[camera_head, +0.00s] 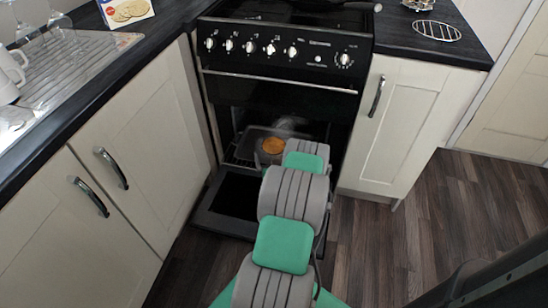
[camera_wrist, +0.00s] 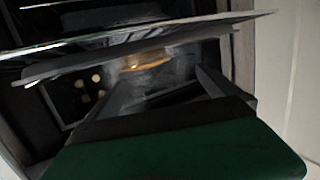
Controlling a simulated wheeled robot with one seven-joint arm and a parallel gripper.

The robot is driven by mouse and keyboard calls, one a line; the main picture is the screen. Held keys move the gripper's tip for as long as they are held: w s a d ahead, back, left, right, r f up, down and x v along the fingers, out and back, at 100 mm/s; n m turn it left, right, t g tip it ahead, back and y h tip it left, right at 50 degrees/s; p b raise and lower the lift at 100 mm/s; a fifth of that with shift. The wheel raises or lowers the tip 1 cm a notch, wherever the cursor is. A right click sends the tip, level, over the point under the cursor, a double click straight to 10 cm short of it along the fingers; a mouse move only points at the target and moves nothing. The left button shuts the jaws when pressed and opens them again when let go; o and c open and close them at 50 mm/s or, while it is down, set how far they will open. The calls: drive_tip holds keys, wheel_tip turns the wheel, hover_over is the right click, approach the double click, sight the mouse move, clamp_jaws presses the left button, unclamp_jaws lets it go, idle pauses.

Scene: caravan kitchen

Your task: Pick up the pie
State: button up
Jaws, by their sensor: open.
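The pie (camera_head: 272,146) is a small round golden-brown thing inside the open lower oven. In the wrist view the pie (camera_wrist: 148,62) shows as an orange-brown band beyond my fingers, partly hidden by flat edges across the picture. It seems to sit on a dark tray or rack (camera_head: 250,140). My gripper (camera_wrist: 165,78) is open, with a finger to either side and the pie ahead between them. I see no contact with the pie. In the head view my arm reaches down to the oven and hides part of it; the fingers are not clear there.
The lowered oven door (camera_head: 228,203) lies below the opening. The stove front with knobs (camera_head: 280,47) and a handle rail (camera_head: 280,82) is above. White cupboards (camera_head: 410,120) flank the oven. Thin flat edges (camera_wrist: 140,40) cross the wrist view close above the pie.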

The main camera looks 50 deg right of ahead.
sight(275, 150)
drive_tip(key=shift+s+d+f+m+h, duration=0.35)
drive_tip(key=shift+s+d+f, duration=0.2)
drive_tip(key=shift+s+f, duration=0.25)
drive_tip(key=b+x, duration=0.1)
drive_tip(key=x, duration=0.6)
drive_tip(key=shift+d+b, duration=0.25)
drive_tip(key=shift+b, duration=0.05)
drive_tip(key=c, duration=1.3)
